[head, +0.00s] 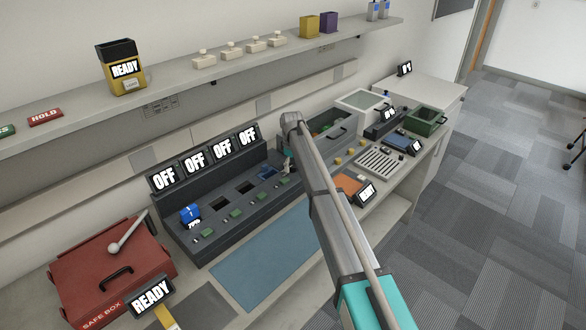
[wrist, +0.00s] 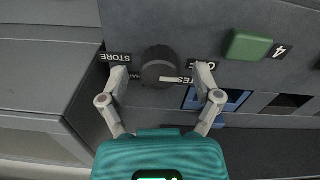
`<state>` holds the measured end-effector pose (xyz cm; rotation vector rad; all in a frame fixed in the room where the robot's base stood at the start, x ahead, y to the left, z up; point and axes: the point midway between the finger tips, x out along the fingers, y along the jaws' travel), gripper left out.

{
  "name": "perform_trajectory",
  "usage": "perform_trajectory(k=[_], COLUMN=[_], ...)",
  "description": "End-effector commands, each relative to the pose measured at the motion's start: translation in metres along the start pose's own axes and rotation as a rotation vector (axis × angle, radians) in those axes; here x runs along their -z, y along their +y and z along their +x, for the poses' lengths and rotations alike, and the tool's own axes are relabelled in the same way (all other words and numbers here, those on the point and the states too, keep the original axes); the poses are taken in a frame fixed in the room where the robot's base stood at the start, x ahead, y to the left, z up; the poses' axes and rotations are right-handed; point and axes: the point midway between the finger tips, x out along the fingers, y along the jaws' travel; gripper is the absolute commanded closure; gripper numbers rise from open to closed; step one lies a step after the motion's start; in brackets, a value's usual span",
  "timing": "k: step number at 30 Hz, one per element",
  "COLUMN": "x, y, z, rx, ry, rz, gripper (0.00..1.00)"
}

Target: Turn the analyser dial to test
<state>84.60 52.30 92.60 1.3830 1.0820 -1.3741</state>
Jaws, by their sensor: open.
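The analyser dial (wrist: 160,64) is a round dark knob on a grey panel in the wrist view. Labels surround it: STORE (wrist: 115,57) at left, a partly hidden one below it, TEST (wrist: 186,80) at right, and another partly covered above TEST. A pale pointer line on the knob's lower part runs right, toward the TEST label. My gripper (wrist: 162,76) is open, with one fingertip left of the dial and one right; contact cannot be told. In the head view my arm hides the dial, and the gripper is mostly hidden.
A green button (wrist: 248,45) and a blue-framed slot (wrist: 217,99) are right of the dial. The charger bank (head: 210,249) with OFF displays holds a blue item (head: 189,213). A red safe box (head: 80,275) and a blue mat (head: 262,258) lie nearby.

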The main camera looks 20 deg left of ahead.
Motion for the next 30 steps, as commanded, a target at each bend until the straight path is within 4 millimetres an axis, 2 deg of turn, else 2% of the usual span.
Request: perform_trajectory(k=[10,11,21,24,30], x=[0.0001,0.0001,0.0001,0.0,0.0], y=[-0.0001,-0.0001,-0.0002,-0.0003,-0.0004], z=[0.0009,0.0009,0.0009,0.0009,0.0009], rx=[0.0,0.0,0.0,0.0,0.001], ry=[0.0,0.0,0.0,0.0,0.0], rz=[0.0,0.0,0.0,0.0,0.01], gripper=[0.18,0.22,0.85,1.0,1.0])
